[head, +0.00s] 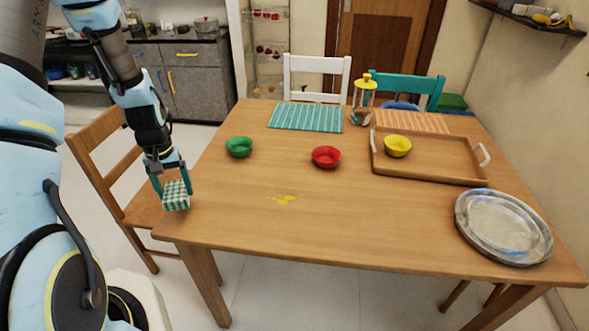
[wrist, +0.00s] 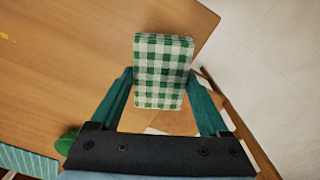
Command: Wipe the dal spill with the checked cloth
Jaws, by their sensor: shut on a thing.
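The green-and-white checked cloth (head: 176,196) is a folded block held in my gripper (head: 172,182) near the table's front left corner. My gripper is shut on it, and the cloth also shows between the fingers in the wrist view (wrist: 162,72). I cannot tell from these views whether the cloth touches the table. The dal spill (head: 283,200) is a small yellow patch on the bare wood, to the right of the cloth and apart from it. A bit of the spill shows at the left edge of the wrist view (wrist: 5,37).
On the wooden table (head: 350,230) stand a green bowl (head: 239,147), a red bowl (head: 326,157) and a wooden tray (head: 430,168) with a yellow bowl (head: 397,146). A steel plate (head: 503,226) lies at the right. The wood between cloth and spill is clear. A wooden chair (head: 110,165) stands left.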

